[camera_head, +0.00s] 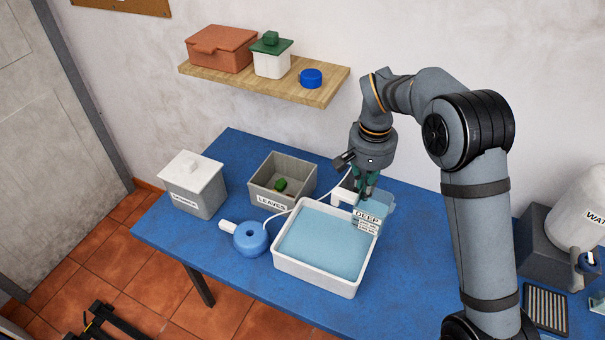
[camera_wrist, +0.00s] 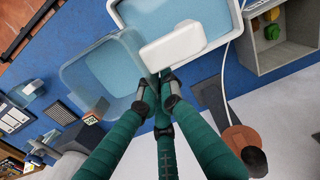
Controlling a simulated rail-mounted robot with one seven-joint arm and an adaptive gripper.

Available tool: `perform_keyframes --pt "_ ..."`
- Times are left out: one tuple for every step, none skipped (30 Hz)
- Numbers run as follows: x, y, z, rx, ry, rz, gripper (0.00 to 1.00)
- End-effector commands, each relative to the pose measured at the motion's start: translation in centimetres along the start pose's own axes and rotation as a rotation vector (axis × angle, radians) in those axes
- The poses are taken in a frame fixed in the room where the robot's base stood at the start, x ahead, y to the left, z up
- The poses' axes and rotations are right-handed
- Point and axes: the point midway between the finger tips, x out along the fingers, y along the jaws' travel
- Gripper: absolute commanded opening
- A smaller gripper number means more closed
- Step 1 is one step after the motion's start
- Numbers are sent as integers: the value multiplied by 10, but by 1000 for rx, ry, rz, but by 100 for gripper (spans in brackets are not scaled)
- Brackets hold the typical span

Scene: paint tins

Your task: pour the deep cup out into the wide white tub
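The wide white tub (camera_head: 318,283) stands on the blue table, holding pale blue liquid; part of it shows at the top of the wrist view (camera_wrist: 122,13). The deep cup (camera_head: 387,203) is clear, with a DEEP label, and overlaps the tub's back right corner in the head view. In the wrist view the cup (camera_wrist: 72,78) is left of my fingertips, with light blue showing inside. It looks roughly upright; its exact height is hard to tell.
The grey LEAVES bin (camera_head: 266,195) and a lidded bin (camera_head: 194,190) stand farther left. A shelf (camera_head: 325,91) hangs behind.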

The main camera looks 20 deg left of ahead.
Motion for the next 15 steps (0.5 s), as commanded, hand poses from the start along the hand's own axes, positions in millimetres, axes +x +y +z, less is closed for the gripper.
perform_keyframes --pt "-4 -33 -13 -22 -7 2 0" --pt "-1 -48 -20 -32 -6 2 0" --pt "5 -68 -27 -44 -8 3 0" --pt "9 -83 -32 -54 -8 3 0" --pt "14 -96 -35 -62 -8 3 0" --pt "20 -112 -38 -72 -8 4 0" --pt "25 -124 -39 -80 -8 4 0" --pt "30 -134 -40 -87 -9 4 0" --pt "36 -147 -40 -96 -8 4 0" --pt "41 -155 -39 -102 -9 4 0" --pt "45 -162 -38 -106 -9 4 0" --pt "50 -170 -37 -112 -8 3 0" --pt "53 -175 -36 -115 -7 3 0" --pt "56 -180 -35 -119 -7 3 0" --pt "60 -184 -34 -122 -8 3 0"
